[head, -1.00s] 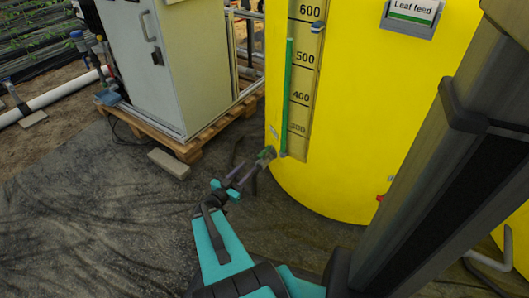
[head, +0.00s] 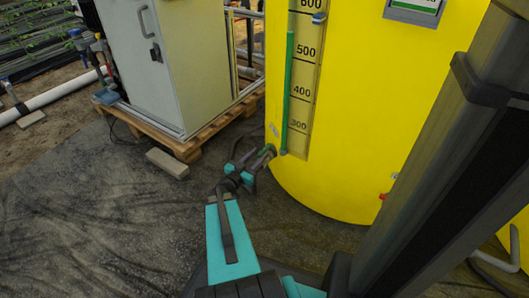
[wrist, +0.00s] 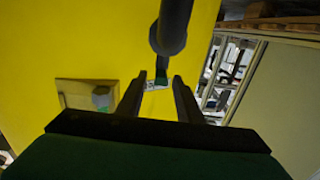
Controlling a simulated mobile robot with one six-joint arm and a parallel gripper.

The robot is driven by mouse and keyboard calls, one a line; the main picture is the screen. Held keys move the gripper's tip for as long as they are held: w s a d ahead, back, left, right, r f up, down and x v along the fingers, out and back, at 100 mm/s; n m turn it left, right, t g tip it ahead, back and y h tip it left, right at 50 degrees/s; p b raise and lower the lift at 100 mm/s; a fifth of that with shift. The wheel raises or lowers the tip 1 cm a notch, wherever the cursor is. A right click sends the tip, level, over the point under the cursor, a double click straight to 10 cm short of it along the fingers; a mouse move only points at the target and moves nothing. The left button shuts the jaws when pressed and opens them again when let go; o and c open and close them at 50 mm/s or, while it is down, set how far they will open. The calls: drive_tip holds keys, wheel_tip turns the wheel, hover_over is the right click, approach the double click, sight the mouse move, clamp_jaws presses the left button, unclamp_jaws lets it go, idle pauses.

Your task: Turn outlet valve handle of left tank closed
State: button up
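The yellow tank (head: 340,180) stands at the right in the head view, with a scale strip and green level tube (head: 288,90) on its front. My gripper (head: 267,153) is at the tank's lower left, close to its wall. The handle's exact angle is hard to tell.
A grey cabinet (head: 180,60) stands on a wooden pallet (head: 190,147) left of the tank. A grey block (head: 167,163) lies before it. A red part (head: 383,196) sits low on the tank's right. Dark ground sheet (head: 90,220) at the left is mostly clear.

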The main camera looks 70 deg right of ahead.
sight(264, 149)
drive_tip(key=shift+b+x, duration=0.85)
drive_tip(key=shift+x, duration=1.6)
clamp_jaws()
